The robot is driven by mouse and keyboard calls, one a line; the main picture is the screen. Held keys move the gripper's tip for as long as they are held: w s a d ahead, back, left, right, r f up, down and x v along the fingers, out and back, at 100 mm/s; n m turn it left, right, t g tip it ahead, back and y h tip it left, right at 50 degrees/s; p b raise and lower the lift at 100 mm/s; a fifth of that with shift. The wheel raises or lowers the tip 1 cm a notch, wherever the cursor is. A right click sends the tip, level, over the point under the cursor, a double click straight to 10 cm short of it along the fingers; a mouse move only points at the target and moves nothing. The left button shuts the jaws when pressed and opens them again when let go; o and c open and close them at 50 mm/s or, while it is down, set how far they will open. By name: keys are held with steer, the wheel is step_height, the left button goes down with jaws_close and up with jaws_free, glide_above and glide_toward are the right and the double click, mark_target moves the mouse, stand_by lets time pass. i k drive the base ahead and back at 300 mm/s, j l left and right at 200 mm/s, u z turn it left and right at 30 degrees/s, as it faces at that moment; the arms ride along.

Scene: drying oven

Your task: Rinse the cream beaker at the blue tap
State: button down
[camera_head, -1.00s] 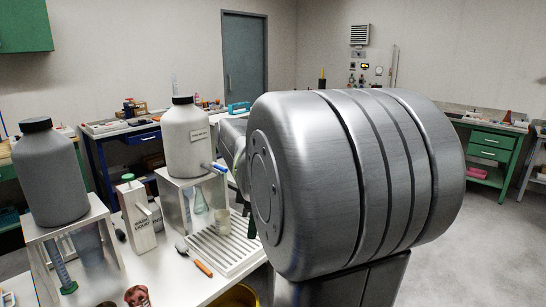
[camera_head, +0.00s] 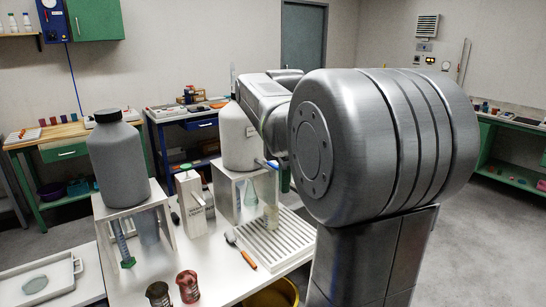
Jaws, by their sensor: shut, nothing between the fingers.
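The cream beaker (camera_head: 271,217) is small and pale and stands upright on the white ribbed draining tray, below and slightly right of the blue tap (camera_head: 267,164). The tap juts from the foot of a large white carboy (camera_head: 236,135) on a white stand. My gripper (camera_head: 286,181) shows only as a dark piece just right of the tap, above and right of the beaker and apart from it. It is shut and empty. My large grey arm link hides most of it. I cannot tell whether there is liquid in the beaker.
The draining tray (camera_head: 290,247) lies at the bench's right side, with an orange-handled brush (camera_head: 241,251) beside it. A conical flask (camera_head: 250,193) stands under the carboy's stand.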

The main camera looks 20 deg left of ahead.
mark_target(271, 164)
steer(key=i+u, duration=0.25)
steer(key=i, duration=0.3)
steer(key=i+l+u, duration=0.2)
steer(key=i, duration=0.35)
steer(key=i+l+u, duration=0.25)
steer(key=i, duration=0.3)
steer(key=j, duration=0.1)
